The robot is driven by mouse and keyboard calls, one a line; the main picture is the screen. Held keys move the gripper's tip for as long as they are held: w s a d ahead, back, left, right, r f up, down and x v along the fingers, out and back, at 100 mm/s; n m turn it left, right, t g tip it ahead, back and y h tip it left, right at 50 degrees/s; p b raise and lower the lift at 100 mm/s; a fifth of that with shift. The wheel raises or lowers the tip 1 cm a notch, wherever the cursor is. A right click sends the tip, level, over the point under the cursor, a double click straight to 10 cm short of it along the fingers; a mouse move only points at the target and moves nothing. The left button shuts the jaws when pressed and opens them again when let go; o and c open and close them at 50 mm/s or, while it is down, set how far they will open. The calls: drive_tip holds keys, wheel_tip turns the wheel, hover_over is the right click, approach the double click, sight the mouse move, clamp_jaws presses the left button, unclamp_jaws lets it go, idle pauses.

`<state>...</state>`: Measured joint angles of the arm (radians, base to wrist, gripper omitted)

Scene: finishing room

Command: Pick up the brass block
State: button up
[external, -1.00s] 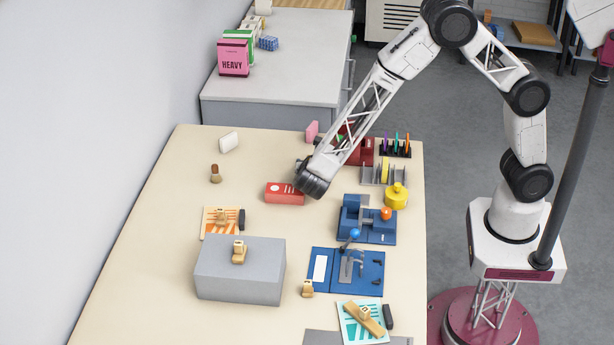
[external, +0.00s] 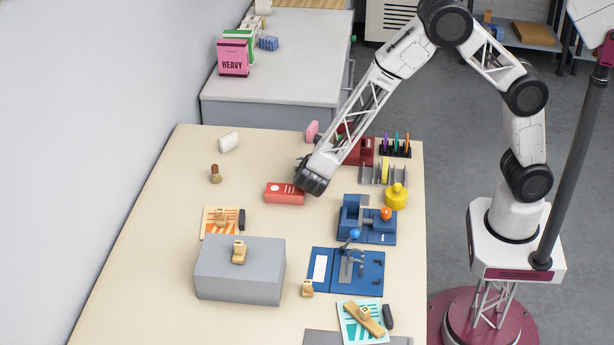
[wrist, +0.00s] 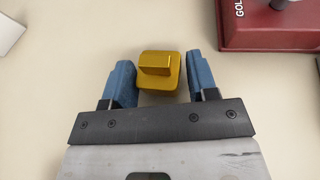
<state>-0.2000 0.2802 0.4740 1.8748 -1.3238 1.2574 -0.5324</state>
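The brass block (wrist: 158,72) is a small golden piece with a raised bar on top, standing on the cream table in the wrist view. My gripper (wrist: 160,62) is open, with one blue finger to the left of the block and one to the right. Narrow gaps show between the fingers and the block. In the external view my gripper end (external: 311,182) is low over the table beside the red box, and it hides the brass block and the fingers.
Blue fixtures (external: 368,222), a yellow weight (external: 396,196) and a grey block (external: 240,276) stand on the table (external: 150,235). The table's left side is mostly clear.

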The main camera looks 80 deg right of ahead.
drive_tip(key=c, duration=0.7)
drive_tip(key=shift+r, duration=0.75)
wheel_tip(320, 180, up, 2)
drive_tip(key=shift+r, duration=0.1)
drive_tip(key=s, duration=0.5)
drive_tip(key=s+r, duration=0.1)
drive_tip(key=s, duration=1)
drive_tip(key=shift+a+r, duration=0.15)
drive_tip(key=shift+a, duration=0.1)
